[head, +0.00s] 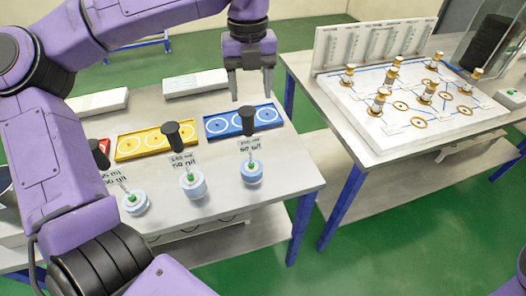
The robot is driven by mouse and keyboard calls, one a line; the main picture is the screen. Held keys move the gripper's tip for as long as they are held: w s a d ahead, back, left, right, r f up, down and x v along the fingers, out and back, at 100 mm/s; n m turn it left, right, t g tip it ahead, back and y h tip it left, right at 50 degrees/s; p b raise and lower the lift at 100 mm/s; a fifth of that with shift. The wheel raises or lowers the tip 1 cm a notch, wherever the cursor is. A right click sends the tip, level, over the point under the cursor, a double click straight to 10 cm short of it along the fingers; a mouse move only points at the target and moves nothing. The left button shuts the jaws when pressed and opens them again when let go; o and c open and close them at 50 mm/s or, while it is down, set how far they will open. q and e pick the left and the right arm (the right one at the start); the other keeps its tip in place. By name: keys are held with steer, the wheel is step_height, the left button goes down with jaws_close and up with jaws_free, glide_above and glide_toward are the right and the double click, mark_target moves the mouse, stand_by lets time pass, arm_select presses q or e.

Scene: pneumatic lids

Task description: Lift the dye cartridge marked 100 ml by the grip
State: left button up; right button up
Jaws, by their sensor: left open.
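Three dark, black-topped grips stand in a row on the near table: a left one (99,153) partly hidden by my arm, a middle one (177,136) and a right one (247,119). A small printed label shows just below each; the middle label (183,161) may read 100 ml, but the print is too small to be sure. Pale blue-white round pieces with green tops stand in front: left (135,202), middle (192,183), right (251,171). My left gripper (251,95) points down, open and empty, above and behind the right grip. My right gripper is out of view.
Two white boxes (195,83) (98,102) sit further back. A second table (345,137) at the right holds a white board with brass fittings. A gap separates the tables.

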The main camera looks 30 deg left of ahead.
mark_target(250, 122)
arm_select(q)
steer(key=s+f, duration=0.2)
steer(key=s, duration=0.1)
steer(key=shift+s+a+f+p, duration=0.2)
steer(key=shift+s+f+p, duration=0.1)
steer(key=shift+f, duration=0.1)
steer(key=f, duration=0.1)
steer(key=w+f, duration=0.1)
steer(key=f, duration=0.1)
steer(key=w+f+p, duration=0.1)
steer(key=f, duration=0.1)
steer(key=shift+d+f, duration=0.25)
steer(key=shift+d, duration=0.1)
steer(key=shift+s+r, duration=0.15)
steer(key=shift+s, duration=0.35)
steer(key=c, duration=0.4)
steer(key=shift+w, duration=0.1)
steer(key=c, duration=0.6)
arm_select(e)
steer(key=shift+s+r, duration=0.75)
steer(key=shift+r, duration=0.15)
arm_select(q)
steer(key=shift+r, duration=0.1)
steer(key=shift+c, duration=0.2)
